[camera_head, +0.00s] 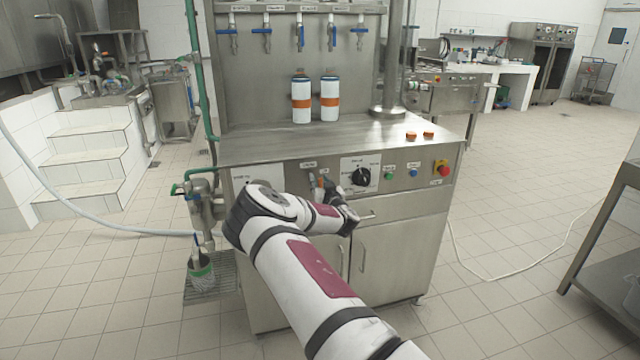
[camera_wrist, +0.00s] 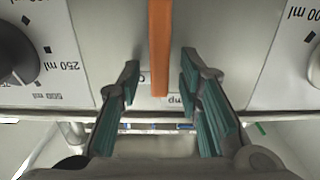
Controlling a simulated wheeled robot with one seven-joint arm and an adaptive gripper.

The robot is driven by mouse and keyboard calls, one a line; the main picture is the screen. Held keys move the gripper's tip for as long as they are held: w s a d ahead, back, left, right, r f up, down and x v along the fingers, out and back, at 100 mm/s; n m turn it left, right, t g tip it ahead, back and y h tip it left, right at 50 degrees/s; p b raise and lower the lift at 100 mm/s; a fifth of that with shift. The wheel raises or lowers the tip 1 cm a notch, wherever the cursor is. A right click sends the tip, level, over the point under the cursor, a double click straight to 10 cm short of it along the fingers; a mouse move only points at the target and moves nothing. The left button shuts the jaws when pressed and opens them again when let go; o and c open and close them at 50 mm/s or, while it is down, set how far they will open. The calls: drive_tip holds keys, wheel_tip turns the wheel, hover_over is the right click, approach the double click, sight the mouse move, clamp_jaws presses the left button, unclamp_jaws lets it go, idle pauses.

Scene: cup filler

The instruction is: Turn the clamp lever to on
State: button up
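The clamp lever (camera_wrist: 160,45) is an orange bar on the grey front panel of the filler machine. In the wrist view it comes down from the top edge, and its end lies between my fingertips. A small label behind its end is partly hidden. My gripper (camera_wrist: 160,75) is open, with one teal-padded finger on each side of the lever and a gap on both sides.
A black dial (camera_head: 360,177) is right of my gripper, then green and blue buttons and a red emergency stop (camera_head: 443,171). Two bottles with orange bands (camera_head: 301,103) stand on the steel top. Pipes (camera_head: 200,205) are at the machine's left.

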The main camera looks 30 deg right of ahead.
sight(304, 186)
clamp_jaws()
drive_tip(key=shift+a+r+n, duration=0.1)
drive_tip(key=shift+n, duration=0.2)
drive_tip(key=a+n+b, duration=0.1)
drive_tip(key=n, duration=0.1)
drive_tip(key=a+f+n+b, duration=0.1)
drive_tip(key=n, duration=0.2)
drive_tip(key=w+a+n+b, duration=0.1)
drive_tip(key=n, duration=0.1)
drive_tip(key=shift+f, duration=0.2)
drive_tip(key=n+b, duration=0.1)
drive_tip(key=n, duration=0.1)
drive_tip(key=a+f+n+b, duration=0.1)
drive_tip(key=n, duration=0.1)
drive_tip(key=f+n+b, duration=0.1)
drive_tip(key=shift+w+a+n+b, duration=0.15)
drive_tip(key=shift+w+n+b, duration=0.05)
drive_tip(key=shift+n+b, duration=0.2)
drive_tip(key=shift+a+f+n+b, duration=0.1)
drive_tip(key=shift+f+n+b, duration=0.5)
drive_tip(key=shift+n, duration=0.55)
drive_tip(key=shift+a+f+n+b, duration=0.1)
drive_tip(key=shift+f+n+b, duration=0.15)
drive_tip(key=shift+n+b, duration=0.75)
drive_tip(key=shift+n, duration=0.25)
